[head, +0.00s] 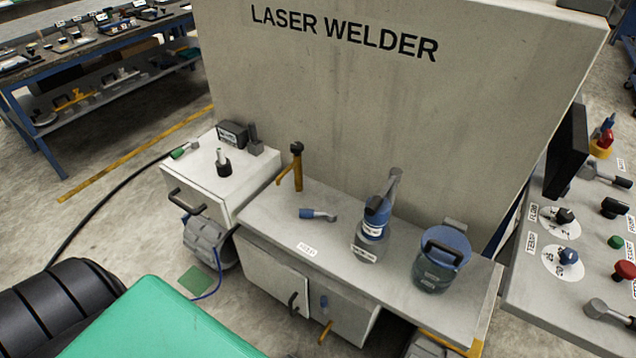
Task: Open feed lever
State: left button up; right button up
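A short lever with a blue grip and a grey end (318,214) lies across the grey bench top below the LASER WELDER panel. A small white label (307,249) is on the bench in front of it; its print is too small to read surely, so I cannot confirm this is the feed lever. A blue bottle-like device with a grey arm (372,222) stands to its right, and a yellow post with a dark top (297,167) stands behind it to the left. Neither of my grippers is in view.
A blue-lidded container (440,260) stands at the bench's right. A white cabinet (200,185) adjoins on the left. A control panel (550,290) with knobs, buttons and grey levers is at right. A green surface (155,325) fills the lower left foreground.

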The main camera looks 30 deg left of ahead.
aim_at(331, 213)
jog(key=u, duration=1)
